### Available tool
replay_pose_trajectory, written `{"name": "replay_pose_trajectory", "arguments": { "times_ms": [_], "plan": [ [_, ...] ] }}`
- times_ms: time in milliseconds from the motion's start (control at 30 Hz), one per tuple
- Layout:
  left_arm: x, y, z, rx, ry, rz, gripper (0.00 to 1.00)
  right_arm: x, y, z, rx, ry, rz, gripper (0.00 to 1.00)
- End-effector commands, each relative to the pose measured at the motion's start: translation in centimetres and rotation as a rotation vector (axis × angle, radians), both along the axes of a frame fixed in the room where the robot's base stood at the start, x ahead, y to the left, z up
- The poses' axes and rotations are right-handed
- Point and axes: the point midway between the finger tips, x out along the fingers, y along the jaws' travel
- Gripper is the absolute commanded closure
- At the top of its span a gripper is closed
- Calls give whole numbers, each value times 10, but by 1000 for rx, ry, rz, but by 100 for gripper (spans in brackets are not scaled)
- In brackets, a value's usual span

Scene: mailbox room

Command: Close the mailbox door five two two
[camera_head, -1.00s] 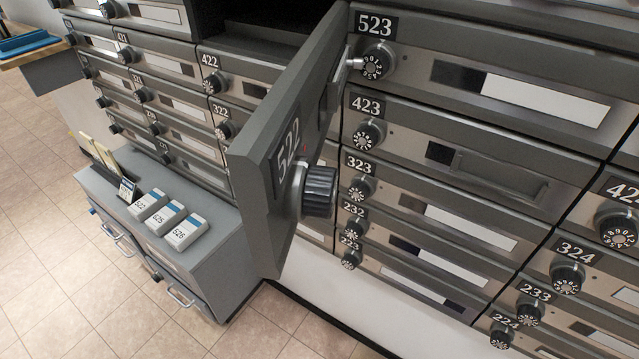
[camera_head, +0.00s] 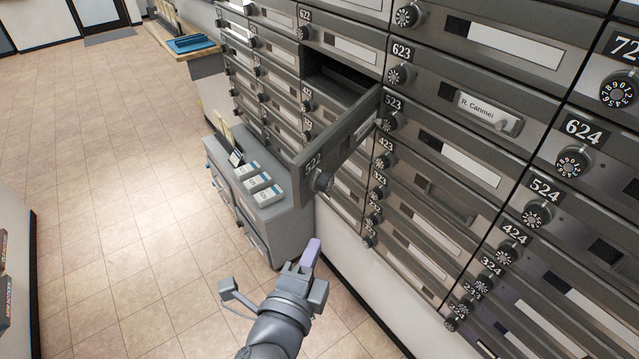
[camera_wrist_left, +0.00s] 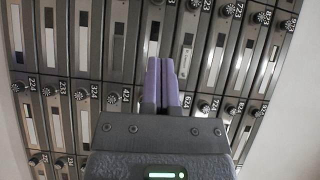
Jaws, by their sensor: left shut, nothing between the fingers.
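The mailbox door 522 (camera_head: 338,143) stands open in the head view, swung out from the wall, with its number and a dark round dial on its front. The dark empty opening of its box (camera_head: 340,80) shows behind and above it. My left gripper (camera_head: 312,252) is below the door and apart from it, in front of the mailbox wall. Its purple fingers are shut with nothing between them. In the left wrist view, the fingers (camera_wrist_left: 161,82) point toward closed mailbox doors around 424 and 624; door 522 is not clearly visible there. My right gripper is not in view.
Closed mailboxes with protruding dials, such as 523 (camera_head: 460,150), fill the wall at right. A grey cabinet (camera_head: 285,220) with several small boxes on top stands below and left of the open door. A counter (camera_head: 190,52) is farther back. The tiled floor (camera_head: 120,200) at left is clear.

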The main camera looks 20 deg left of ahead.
Motion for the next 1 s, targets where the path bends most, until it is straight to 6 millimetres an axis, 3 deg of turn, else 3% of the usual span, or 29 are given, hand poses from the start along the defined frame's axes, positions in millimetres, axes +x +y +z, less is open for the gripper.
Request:
{"name": "replay_pose_trajectory", "arguments": {
  "times_ms": [33,167,600,800,1000],
  "plan": [
    [0,1,15,19,-25,4,100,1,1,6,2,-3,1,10],
    [11,0,17,32,-40,5,100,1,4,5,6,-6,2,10],
    [103,0,16,31,-35,6,100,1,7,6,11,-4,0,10],
    [109,29,16,30,-33,6,100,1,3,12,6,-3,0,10],
    [110,36,15,26,-34,5,100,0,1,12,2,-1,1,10]
  ]
}}
